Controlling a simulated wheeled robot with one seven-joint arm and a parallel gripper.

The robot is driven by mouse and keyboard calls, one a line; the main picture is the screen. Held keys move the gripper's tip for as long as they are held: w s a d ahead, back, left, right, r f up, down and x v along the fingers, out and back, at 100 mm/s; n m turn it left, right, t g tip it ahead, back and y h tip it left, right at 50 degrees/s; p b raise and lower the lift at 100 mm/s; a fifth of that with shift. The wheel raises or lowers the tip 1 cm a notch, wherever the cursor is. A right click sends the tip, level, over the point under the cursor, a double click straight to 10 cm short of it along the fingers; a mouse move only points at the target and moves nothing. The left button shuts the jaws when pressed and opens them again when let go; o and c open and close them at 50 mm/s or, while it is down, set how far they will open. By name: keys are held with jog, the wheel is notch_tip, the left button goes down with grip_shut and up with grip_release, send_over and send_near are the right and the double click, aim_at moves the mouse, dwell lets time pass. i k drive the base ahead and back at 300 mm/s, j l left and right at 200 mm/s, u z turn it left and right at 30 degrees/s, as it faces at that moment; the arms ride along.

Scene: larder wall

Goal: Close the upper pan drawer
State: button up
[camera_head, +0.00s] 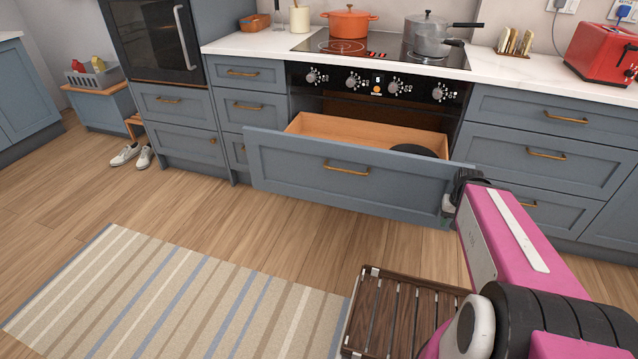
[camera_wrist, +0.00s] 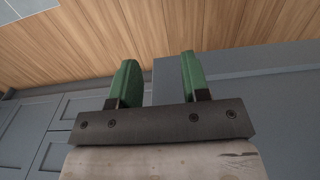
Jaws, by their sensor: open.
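The upper pan drawer (camera_head: 300,172) is pulled well out below the hob, with a blue-grey front, a brass bar handle (camera_head: 346,168) and a wooden inside. A dark round pan (camera_head: 413,151) lies in its right part. My gripper (camera_head: 449,206) is at the right end of the drawer front; the arm hides part of it, so I cannot tell if it touches. In the wrist view my gripper (camera_wrist: 158,80) shows two green fingers apart with nothing between them. A blue-grey panel lies beyond the right finger.
A slatted dark wooden rack (camera_head: 395,310) stands on the floor in front, close to my arm. A striped rug (camera_head: 180,300) lies at the left. An orange pot (camera_head: 348,22) and a grey pot (camera_head: 428,35) stand on the hob. Wooden floor before the drawer is clear.

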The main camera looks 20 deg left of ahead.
aim_at(342, 162)
jog(key=j, duration=0.55)
jog(key=k+j, duration=0.15)
jog(key=j, duration=1)
jog(key=k, duration=0.05)
